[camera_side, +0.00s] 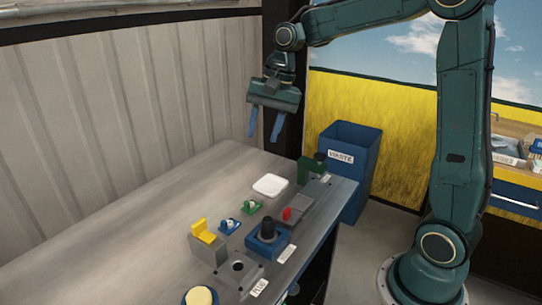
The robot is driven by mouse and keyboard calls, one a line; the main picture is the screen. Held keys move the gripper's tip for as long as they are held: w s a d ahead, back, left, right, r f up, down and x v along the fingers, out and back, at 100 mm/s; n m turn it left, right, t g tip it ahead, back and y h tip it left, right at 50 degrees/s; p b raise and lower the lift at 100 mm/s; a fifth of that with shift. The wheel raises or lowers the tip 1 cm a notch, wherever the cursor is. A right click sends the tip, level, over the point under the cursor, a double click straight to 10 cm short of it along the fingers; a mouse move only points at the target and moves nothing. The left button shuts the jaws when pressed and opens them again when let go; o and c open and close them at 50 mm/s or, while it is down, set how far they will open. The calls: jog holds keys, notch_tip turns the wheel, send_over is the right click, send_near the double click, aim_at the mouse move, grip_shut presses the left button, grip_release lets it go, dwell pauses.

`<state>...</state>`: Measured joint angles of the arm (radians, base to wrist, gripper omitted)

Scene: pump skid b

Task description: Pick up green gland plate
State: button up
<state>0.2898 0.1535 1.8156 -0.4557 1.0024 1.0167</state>
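A small green plate-like piece (250,207) with a white bit on it lies on the grey workbench (160,215), near the middle of the row of parts; I take it for the green gland plate. A darker green bracket-shaped block (310,169) stands at the bench's far right end. My gripper (264,129) hangs high above the bench, up and clear of the parts. Its two blue fingers point down and are apart, with nothing between them.
A similar blue piece (229,226) lies next to the green one. A white pad (270,185), a blue block with a black knob (267,238), a grey block with a yellow part (205,240) and a red part (287,214) are nearby. A blue waste bin (352,165) stands behind. The bench's left is clear.

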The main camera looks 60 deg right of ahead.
jog(key=w+d+f+m+g+y, duration=0.1)
jog(key=w+d+f+m, duration=0.2)
jog(key=w+d+f, duration=0.2)
jog(key=w+d+f+m+g+y, duration=0.1)
jog(key=w+d+f+m, duration=0.3)
jog(key=f, duration=0.7)
jog(key=shift+w+d+m, duration=0.3)
jog(key=shift+w+d, duration=0.1)
jog(key=shift+d, duration=0.45)
send_near(250, 207)
jog(key=shift+w+a+f, duration=0.15)
jog(key=shift+a+f, duration=0.4)
jog(key=shift+f, duration=0.3)
jog(key=shift+a+f, duration=0.1)
jog(key=shift+w+x, duration=0.1)
jog(key=shift+x, duration=1.15)
jog(key=shift+w+x, duration=0.15)
jog(key=shift+x, duration=1.1)
